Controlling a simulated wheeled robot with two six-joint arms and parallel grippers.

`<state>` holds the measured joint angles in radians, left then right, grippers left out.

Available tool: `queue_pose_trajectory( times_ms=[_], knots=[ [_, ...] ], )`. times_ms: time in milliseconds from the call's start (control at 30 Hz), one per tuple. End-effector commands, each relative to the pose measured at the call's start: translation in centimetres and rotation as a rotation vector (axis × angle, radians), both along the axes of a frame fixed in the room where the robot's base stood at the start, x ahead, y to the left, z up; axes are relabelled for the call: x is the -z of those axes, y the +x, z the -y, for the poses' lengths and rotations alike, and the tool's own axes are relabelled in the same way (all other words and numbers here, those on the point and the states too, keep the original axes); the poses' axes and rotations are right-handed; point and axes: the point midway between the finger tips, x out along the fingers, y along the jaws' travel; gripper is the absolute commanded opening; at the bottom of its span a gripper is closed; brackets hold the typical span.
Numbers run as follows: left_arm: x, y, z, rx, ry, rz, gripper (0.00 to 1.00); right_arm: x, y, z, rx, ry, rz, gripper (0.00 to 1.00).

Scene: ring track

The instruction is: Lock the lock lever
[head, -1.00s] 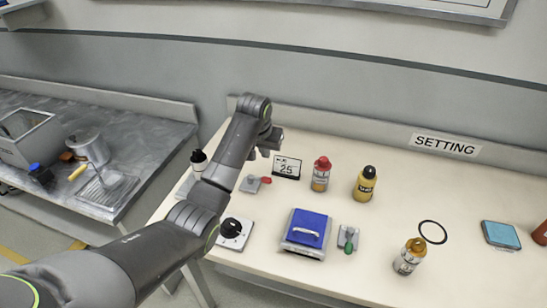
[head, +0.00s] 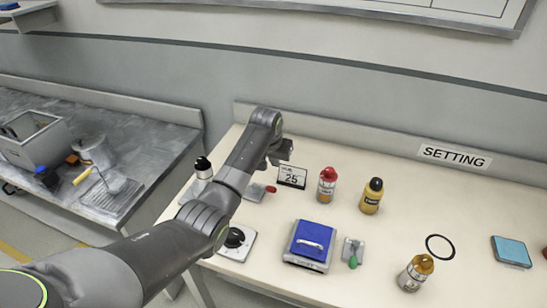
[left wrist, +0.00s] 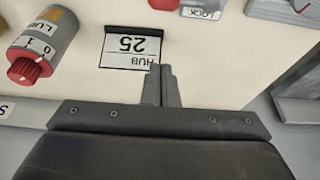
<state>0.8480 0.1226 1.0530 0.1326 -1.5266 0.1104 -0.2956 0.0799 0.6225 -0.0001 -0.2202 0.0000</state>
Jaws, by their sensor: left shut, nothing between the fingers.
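The lock lever has a red handle (head: 271,189) on a small grey plate (head: 254,192), left of the HUB 25 card. In the left wrist view, a plate marked LOCK (left wrist: 203,12) and part of the red handle (left wrist: 165,3) show at the top edge. My left gripper (head: 282,155) is above the table by the card, apart from the lever. Its fingers (left wrist: 160,84) are shut and empty, overlapping the lower right of the card in the wrist view. My right gripper is not in view.
The HUB 25 card (head: 292,176) stands near the gripper, with a red-capped bottle (head: 327,186) beside it. A yellow bottle (head: 371,197), blue-topped box (head: 310,240), green-handled lever (head: 353,254) and black dial (head: 235,237) are nearby.

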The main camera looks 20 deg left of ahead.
Motion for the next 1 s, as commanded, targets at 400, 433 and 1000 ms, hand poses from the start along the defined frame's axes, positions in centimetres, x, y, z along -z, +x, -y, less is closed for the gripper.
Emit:
queue_pose_trajectory(
  times_ms=[400,433,1000],
  knots=[
    [5.1,1.9,0.1,0.001,-0.001,-0.002,0.0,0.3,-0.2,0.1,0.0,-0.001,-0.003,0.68],
    [5.5,1.9,0.1,0.001,0.0,-0.002,0.0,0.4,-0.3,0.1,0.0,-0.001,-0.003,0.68],
    [6.1,-2.0,0.0,0.001,-0.001,0.001,0.0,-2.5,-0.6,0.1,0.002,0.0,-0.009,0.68]
  ],
)
